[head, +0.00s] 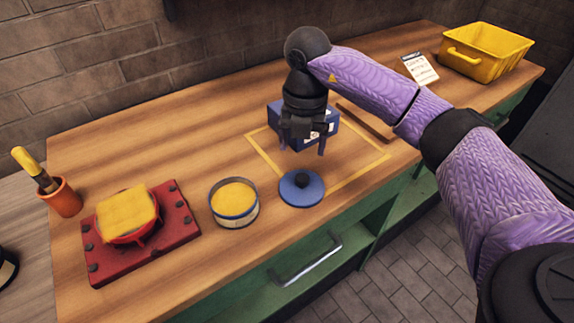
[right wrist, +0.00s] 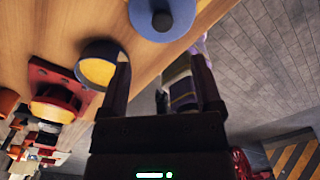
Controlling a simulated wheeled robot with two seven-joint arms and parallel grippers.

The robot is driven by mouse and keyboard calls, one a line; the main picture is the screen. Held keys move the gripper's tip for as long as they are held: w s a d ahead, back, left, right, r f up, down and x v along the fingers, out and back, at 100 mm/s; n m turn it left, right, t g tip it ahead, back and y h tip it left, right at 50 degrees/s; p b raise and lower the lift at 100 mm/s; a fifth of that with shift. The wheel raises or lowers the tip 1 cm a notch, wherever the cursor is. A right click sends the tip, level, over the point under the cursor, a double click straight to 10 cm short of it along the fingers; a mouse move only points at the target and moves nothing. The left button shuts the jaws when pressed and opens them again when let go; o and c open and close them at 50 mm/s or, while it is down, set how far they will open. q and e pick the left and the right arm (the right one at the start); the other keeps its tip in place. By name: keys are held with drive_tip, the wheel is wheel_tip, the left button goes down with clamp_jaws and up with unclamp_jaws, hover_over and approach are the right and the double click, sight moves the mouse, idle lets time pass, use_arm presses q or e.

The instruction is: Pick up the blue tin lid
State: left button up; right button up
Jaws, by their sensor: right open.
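The blue tin lid (head: 288,194) lies flat on the wooden bench, its dark round knob facing up. It also shows at the top edge of the right wrist view (right wrist: 145,24), partly cut off. An open round tin (head: 234,216) with yellow contents stands just left of the lid, apart from it; the right wrist view shows it too (right wrist: 84,50). My right gripper (head: 302,148) points down above and slightly behind the lid, open and empty, not touching it. Its two fingers also show in the right wrist view (right wrist: 161,75). My left gripper is not in view.
A blue box (head: 329,123) stands behind my right gripper, near a yellow outline (head: 352,183) on the bench. A red plate (head: 160,250) with a yellow-topped piece and an orange pot (head: 64,200) are left. A yellow crate (head: 487,58) and a card (head: 420,68) are back right.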

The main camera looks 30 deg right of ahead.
sight(302, 177)
drive_tip(key=f+b, duration=0.1)
drive_tip(key=f, duration=0.4)
drive_tip(key=f+b, duration=0.2)
drive_tip(key=f, duration=0.3)
drive_tip(key=shift+s+d, duration=0.1)
drive_tip(key=shift+d, duration=0.1)
drive_tip(key=shift+c, duration=0.6)
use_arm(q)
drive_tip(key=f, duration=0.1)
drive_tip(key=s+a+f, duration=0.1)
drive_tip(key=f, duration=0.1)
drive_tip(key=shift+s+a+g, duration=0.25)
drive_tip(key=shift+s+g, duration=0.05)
use_arm(e)
drive_tip(key=shift+r, duration=0.1)
clamp_jaws()
